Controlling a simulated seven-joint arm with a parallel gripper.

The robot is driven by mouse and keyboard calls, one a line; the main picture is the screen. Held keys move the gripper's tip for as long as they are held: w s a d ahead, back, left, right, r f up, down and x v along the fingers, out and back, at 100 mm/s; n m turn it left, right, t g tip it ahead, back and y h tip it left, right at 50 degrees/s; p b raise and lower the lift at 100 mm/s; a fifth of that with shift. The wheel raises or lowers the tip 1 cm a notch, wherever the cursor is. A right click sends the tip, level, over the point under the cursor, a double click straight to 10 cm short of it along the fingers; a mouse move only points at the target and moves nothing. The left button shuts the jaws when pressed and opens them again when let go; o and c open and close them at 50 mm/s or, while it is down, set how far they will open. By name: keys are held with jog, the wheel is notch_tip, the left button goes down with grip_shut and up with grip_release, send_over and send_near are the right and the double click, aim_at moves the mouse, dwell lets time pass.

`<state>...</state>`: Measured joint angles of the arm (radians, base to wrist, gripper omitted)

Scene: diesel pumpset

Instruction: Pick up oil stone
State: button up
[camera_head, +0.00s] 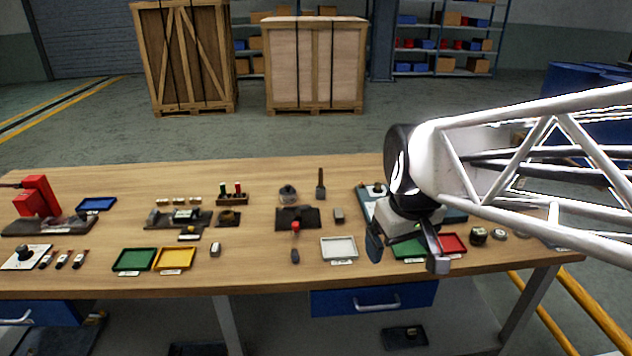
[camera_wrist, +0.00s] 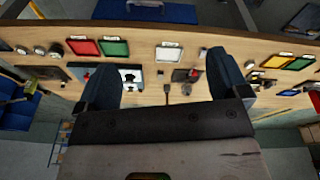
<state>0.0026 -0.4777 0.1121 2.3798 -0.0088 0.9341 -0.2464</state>
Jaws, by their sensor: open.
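No label readable here names the oil stone, so I cannot tell for certain which piece it is. My gripper (camera_head: 406,254) is open and empty, above the right part of the bench near the green and red trays. In the wrist view its two fingers (camera_wrist: 162,82) stand wide apart, with the bench beyond them.
The white tray (camera_head: 339,240) sits near the front edge. A green tray (camera_head: 134,251) and yellow tray (camera_head: 175,250) lie left; a red tray (camera_head: 453,236) lies right.

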jog(key=w+n, duration=0.4)
jog(key=w, duration=0.9)
jog(key=n+g, duration=0.2)
jog(key=n, duration=0.9)
send_over(339, 212)
notch_tip(339, 212, down, 19)
jog(key=shift+w+f, duration=0.15)
jog(key=shift+f, duration=0.05)
jog(key=shift+f, duration=0.1)
jog(key=shift+f, duration=1.2)
jog(key=shift+f, duration=0.1)
